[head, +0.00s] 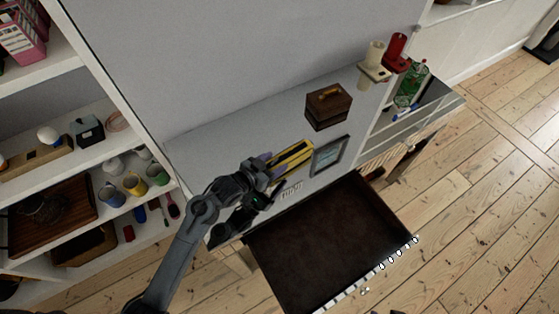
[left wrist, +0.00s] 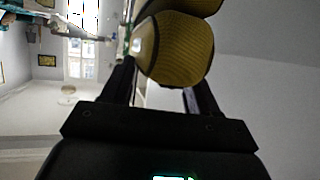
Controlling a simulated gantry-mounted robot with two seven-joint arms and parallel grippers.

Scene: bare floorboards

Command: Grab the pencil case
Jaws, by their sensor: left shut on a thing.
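The pencil case (head: 293,157) is yellow with dark stripes and is at the grey desk top. My left gripper (head: 274,170) reaches in from the left and is shut on its near left end. In the left wrist view the yellow pencil case (left wrist: 178,48) fills the space between the dark fingers of the left gripper (left wrist: 160,88). Whether its underside touches the desk cannot be told. My right gripper is not in view.
A dark-framed tablet-like object (head: 329,157) lies just right of the pencil case. A brown box (head: 327,107) stands behind. An open, empty dark drawer (head: 330,240) juts out in front. White shelves (head: 100,170) with cups are at left. A green bottle (head: 411,85) stands at right.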

